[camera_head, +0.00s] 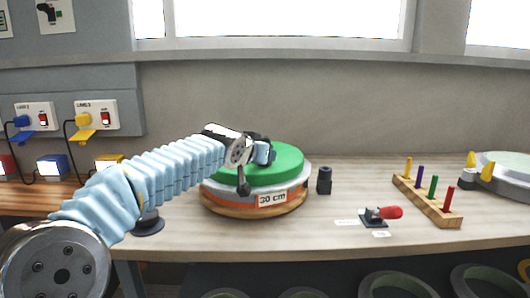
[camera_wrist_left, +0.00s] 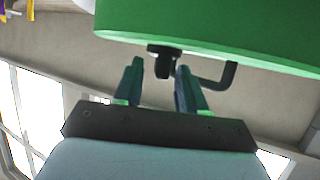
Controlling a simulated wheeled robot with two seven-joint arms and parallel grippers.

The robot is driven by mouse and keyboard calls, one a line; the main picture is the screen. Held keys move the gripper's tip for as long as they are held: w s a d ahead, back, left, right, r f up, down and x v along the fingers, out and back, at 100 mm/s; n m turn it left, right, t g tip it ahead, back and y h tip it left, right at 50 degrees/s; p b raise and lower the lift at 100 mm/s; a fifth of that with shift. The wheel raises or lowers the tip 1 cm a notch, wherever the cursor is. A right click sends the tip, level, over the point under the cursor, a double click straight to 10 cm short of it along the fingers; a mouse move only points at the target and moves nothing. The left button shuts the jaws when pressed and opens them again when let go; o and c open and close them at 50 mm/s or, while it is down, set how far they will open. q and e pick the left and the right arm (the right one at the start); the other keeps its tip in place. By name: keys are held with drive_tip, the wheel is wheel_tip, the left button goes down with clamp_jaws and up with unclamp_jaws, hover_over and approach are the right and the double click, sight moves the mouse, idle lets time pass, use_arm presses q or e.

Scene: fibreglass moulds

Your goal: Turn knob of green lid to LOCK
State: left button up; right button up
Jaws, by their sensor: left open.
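The green lid (camera_head: 287,165) lies on a round mould (camera_head: 222,197) with an orange band and a "30 cm" label. In the left wrist view the green lid (camera_wrist_left: 220,25) fills the top. A dark knob (camera_wrist_left: 160,58) shows beside it, between the open fingertips of my left gripper (camera_wrist_left: 160,67). I cannot tell whether they touch it. A dark bent rod (camera_wrist_left: 222,77) is right of the fingers. No LOCK mark is readable. My right gripper is not in view.
A small black cylinder (camera_head: 324,181) stands right of the mould. A red-handled clamp (camera_head: 381,214) and a wooden rack (camera_head: 424,199) of coloured pegs lie further right. Another round mould (camera_head: 507,172) is at the right edge.

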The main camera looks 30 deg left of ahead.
use_arm(q)
drive_tip(key=shift+x, duration=1)
drive_tip(key=shift+c, duration=0.3)
